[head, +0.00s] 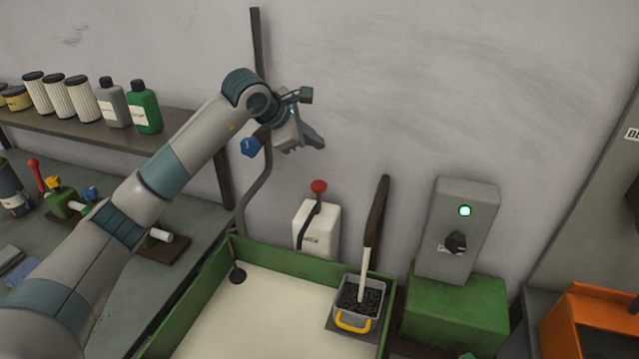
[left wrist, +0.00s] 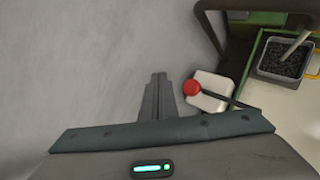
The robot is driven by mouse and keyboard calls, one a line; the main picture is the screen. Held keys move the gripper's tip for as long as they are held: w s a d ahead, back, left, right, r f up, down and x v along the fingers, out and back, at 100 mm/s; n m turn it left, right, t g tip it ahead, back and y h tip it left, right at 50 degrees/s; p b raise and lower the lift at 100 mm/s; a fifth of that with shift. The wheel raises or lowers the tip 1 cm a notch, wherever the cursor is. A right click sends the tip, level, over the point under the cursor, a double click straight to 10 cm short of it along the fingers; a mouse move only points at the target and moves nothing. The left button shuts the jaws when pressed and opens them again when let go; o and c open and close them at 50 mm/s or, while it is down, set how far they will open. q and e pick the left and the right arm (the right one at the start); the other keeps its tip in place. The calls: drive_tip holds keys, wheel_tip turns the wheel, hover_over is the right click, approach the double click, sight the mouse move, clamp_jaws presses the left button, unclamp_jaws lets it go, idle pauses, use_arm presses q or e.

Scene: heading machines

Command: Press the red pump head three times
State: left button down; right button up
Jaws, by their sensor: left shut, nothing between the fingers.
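The red pump head (head: 319,186) is a round knob on a dark bent stem. It tops a white container (head: 317,228) that stands upright against the wall, behind the green-edged tray. My left gripper (head: 313,139) is shut and empty, above the red pump head and apart from it. In the left wrist view, the shut fingers (left wrist: 156,96) show just left of the red pump head (left wrist: 192,87), with the white container (left wrist: 211,92) behind it. My right gripper is not in view.
A green-walled tray (head: 190,303) holds a grey bin of dark bits (head: 358,298) with a yellow handle. A grey box with a green light (head: 457,230) stands to the right. A dark pipe (head: 257,190) runs up the wall on the left. Bottles (head: 145,107) line the shelf.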

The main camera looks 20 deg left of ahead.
use_arm(q)
drive_tip(key=shift+f, duration=1.2)
drive_tip(key=b, duration=0.3)
hover_over(315, 186)
wheel_tip(315, 186, down, 5)
drive_tip(key=shift+f, duration=0.1)
drive_tip(key=shift+f+b, duration=0.45)
drive_tip(key=shift+f, duration=0.15)
idle(0.7)
drive_tip(key=shift+f+b, duration=0.4)
drive_tip(key=shift+b, duration=0.2)
